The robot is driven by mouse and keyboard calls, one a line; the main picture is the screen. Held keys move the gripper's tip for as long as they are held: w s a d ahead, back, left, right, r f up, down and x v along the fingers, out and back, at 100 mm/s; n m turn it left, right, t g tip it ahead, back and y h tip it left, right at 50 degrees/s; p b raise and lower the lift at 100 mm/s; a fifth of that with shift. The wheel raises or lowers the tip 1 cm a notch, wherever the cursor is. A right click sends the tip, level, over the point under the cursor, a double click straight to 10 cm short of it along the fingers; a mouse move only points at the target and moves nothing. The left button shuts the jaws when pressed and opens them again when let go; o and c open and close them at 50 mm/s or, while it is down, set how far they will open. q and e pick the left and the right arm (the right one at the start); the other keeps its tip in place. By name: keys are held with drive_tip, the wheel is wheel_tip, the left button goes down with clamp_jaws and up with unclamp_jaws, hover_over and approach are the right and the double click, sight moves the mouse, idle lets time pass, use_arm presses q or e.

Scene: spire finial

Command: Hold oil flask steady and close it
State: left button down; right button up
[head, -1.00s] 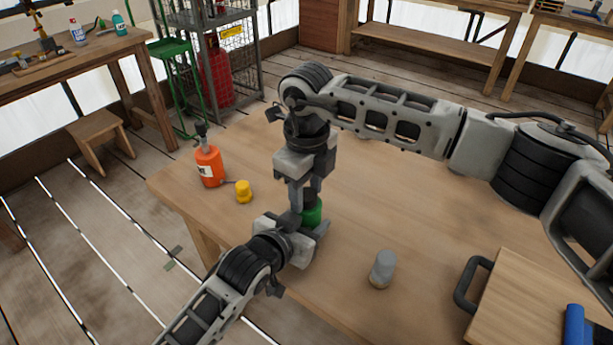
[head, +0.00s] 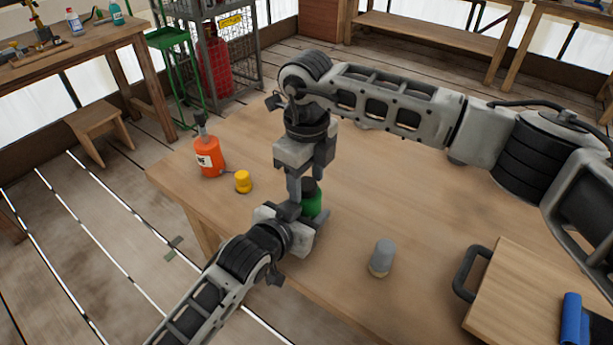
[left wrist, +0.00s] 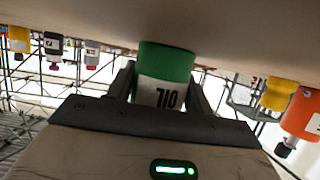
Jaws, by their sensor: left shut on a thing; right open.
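The green oil flask (head: 312,204) stands on the wooden table, with a dark top (head: 309,186). In the left wrist view the flask (left wrist: 166,62) appears upside down, its white label reading "OIL", with a finger on each side. My left gripper (head: 300,218) is shut on the flask from the front left. My right gripper (head: 304,188) points down from above at the dark top, its fingers open around or just beside it. I cannot tell whether they touch it. The flask's upper end is hidden in the left wrist view.
An orange bottle (head: 209,156) and a small yellow item (head: 243,181) stand to the left. A grey cylinder (head: 383,256) stands to the right. A wooden board with a dark handle (head: 468,272) and a blue item (head: 573,320) lie at the right. The table's middle is clear.

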drive_tip(key=shift+s+r, duration=0.1)
drive_tip(key=shift+r, duration=2.15)
drive_tip(key=o, duration=0.5)
drive_tip(key=shift+o, duration=0.2)
wheel_tip(320, 180, up, 12)
use_arm(q)
drive_tip(key=c, duration=0.5)
unclamp_jaws()
